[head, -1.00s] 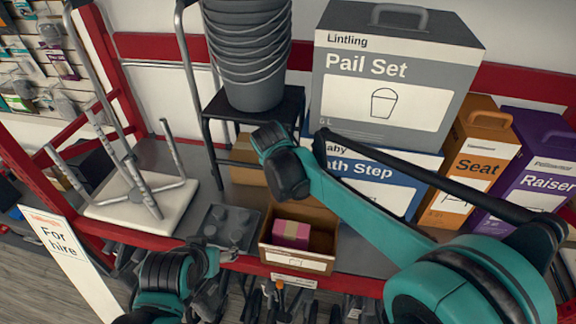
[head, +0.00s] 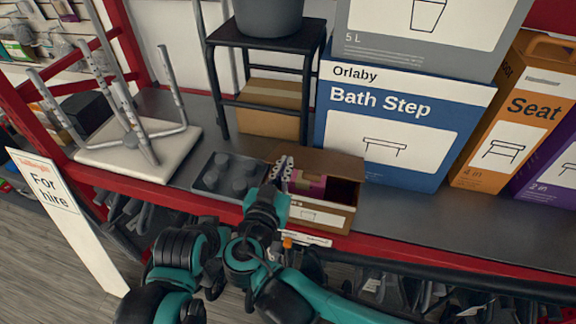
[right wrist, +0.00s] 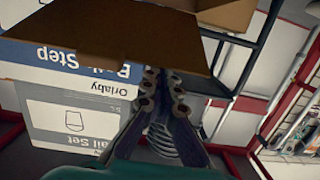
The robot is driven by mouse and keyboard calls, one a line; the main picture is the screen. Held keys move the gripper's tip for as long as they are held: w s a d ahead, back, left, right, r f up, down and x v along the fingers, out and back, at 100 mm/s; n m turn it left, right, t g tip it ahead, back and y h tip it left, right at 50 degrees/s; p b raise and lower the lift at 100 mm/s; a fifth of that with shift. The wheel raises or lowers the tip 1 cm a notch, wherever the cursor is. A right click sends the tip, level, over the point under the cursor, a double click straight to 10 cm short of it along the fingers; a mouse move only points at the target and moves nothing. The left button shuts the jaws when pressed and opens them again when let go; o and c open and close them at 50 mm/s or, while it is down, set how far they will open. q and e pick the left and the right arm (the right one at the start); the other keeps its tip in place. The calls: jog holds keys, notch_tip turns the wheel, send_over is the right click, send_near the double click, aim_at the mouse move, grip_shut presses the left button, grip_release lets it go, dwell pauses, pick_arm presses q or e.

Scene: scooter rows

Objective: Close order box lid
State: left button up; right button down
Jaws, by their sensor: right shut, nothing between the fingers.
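The order box (head: 322,217) is an open brown carton with a white label, at the front of the shelf. A pink pack (head: 314,187) lies inside it. Its lid (head: 335,163) stands raised along the back edge; a brown panel that looks like this lid (right wrist: 110,38) fills the top of the right wrist view. My right gripper (head: 284,168) is shut and empty at the left part of the box, its fingers overlapping the opening. It also shows in the right wrist view (right wrist: 160,85), close to the panel's edge; contact cannot be told. My left gripper's fingers are not visible.
A dark studded tray (head: 230,175) lies left of the box. A blue Bath Step box (head: 400,115) stands behind right. A black stool (head: 265,38) stands over a plain carton (head: 270,108). Bare shelf (head: 420,215) lies right of the box.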

notch_tip(320, 180, down, 9)
jog(key=s+t+h+b, duration=0.1)
jog(key=t+b, duration=0.4)
jog(key=b, duration=1)
jog(key=shift+s+a+t, duration=0.2)
jog(key=shift+s+t, duration=0.1)
jog(key=shift+s, duration=0.3)
jog(key=shift+f, duration=0.1)
